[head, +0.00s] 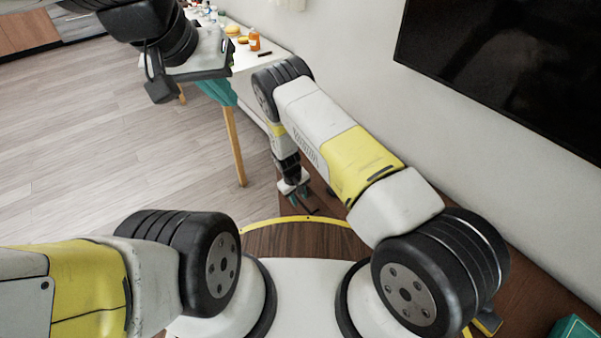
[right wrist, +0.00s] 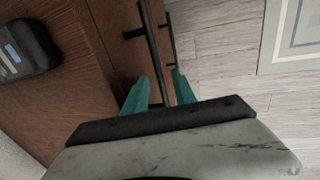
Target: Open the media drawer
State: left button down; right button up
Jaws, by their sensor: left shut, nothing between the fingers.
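The brown wooden media cabinet (head: 530,285) runs along the wall at the right in the head view. In the right wrist view its wood front (right wrist: 115,40) carries a black bar handle (right wrist: 150,45), with a second dark bar (right wrist: 171,38) beside it. My right gripper (right wrist: 160,93) is open, its teal fingers apart, with the bar handle running between them; contact cannot be told. In the head view my right gripper (head: 303,197) is low beside the cabinet, partly hidden by my arm. My left gripper (head: 219,92) is shut and empty, high at the upper left, away from the cabinet.
A black screen (head: 500,60) hangs on the wall. A dark device (right wrist: 28,45) lies on the cabinet. Pale floor (head: 90,140) is clear at the left.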

jog(key=shift+f, duration=0.35)
grip_shut()
dwell(1.2)
